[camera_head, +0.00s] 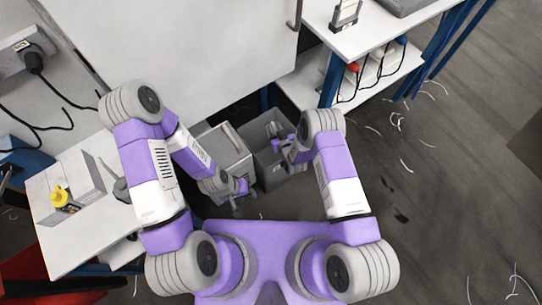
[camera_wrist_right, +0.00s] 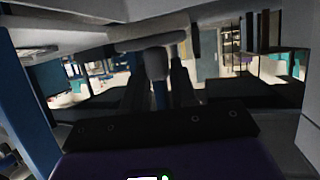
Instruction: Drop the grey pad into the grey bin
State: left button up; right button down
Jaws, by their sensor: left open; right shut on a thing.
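The grey bin (camera_head: 272,179) is the dark open box low in the middle of the head view. My right gripper (camera_head: 284,146) is over this bin, with its fingers pointing left. It is shut on a small grey thing (camera_wrist_right: 157,64), seen between the dark fingers in the right wrist view; I take it for the grey pad. Its outline is dim, and in the head view the hand and arm hide it. My left gripper (camera_head: 238,203) is open and empty, in front of the lighter grey box.
A lighter grey box (camera_head: 215,142) with a handle stands directly left of the bin. A white table (camera_head: 55,215) with a yellow-topped object (camera_head: 62,197) is at left. A white shelf unit (camera_head: 350,85) stands behind right. Floor at right is open, with scattered white strands.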

jog(key=c, duration=0.8)
grip_release()
jog(key=p+v, duration=0.3)
jog(key=v, duration=0.4)
jog(key=shift+s+r, duration=0.15)
jog(key=shift+s, duration=0.15)
jog(key=shift+d, duration=0.1)
